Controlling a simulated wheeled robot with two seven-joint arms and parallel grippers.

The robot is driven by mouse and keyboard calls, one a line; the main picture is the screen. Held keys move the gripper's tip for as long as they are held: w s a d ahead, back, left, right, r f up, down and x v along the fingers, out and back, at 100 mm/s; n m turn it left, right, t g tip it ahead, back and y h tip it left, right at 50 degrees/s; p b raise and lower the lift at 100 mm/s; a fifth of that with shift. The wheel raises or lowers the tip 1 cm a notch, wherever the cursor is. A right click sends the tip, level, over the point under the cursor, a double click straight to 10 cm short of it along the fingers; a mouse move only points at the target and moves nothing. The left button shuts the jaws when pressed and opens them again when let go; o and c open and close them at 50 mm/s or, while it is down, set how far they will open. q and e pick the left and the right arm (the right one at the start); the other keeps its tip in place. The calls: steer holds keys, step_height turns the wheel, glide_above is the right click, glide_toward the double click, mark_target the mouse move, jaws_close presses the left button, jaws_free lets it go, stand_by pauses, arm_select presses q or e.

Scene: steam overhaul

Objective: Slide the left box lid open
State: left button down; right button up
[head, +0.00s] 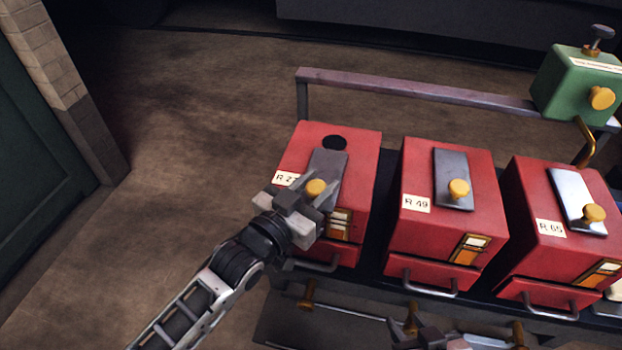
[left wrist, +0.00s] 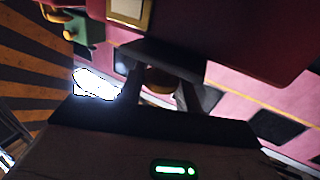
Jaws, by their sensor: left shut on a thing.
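The left red box (head: 361,160) bears a label starting "R 2", partly covered by my gripper. Its dark grey lid (head: 328,163) lies on top, and a round black opening (head: 335,142) shows behind the lid's far end. My left gripper (head: 311,193) is shut on the lid's yellow knob (head: 316,187). In the left wrist view the knob (left wrist: 160,80) sits between the two fingers, with the dark lid (left wrist: 150,51) beside it. My right gripper (head: 440,340) shows only in part at the bottom edge; its fingers are unclear.
Red boxes R 49 (head: 418,230) and R 65 (head: 530,252) stand to the right, their lids covering the tops' back part. Drawer handles (head: 420,289) stick out in front. A rail (head: 420,88) runs behind, with a green box (head: 570,85) at its right end.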

arm_select(q)
steer(key=c, duration=1)
jaws_free()
steer(key=shift+s, duration=0.25)
steer(key=b+v, duration=0.1)
steer(key=v, duration=1.5)
steer(key=shift+a, duration=0.1)
steer(key=shift+f, duration=0.1)
steer(key=s+a+f+n+g+y, duration=0.1)
steer(key=f+y, duration=0.1)
steer(key=f, duration=0.3)
steer(key=s+a+f+n+g+y, duration=0.1)
steer(key=f+g+y, duration=0.1)
steer(key=f, duration=0.3)
steer(key=s+f+n+g+y, duration=0.1)
steer(key=f+g+y, duration=0.1)
steer(key=f, duration=0.4)
steer(key=shift+s+a+n, duration=0.3)
steer(key=shift+s+a, duration=0.05)
steer(key=shift+a, duration=0.05)
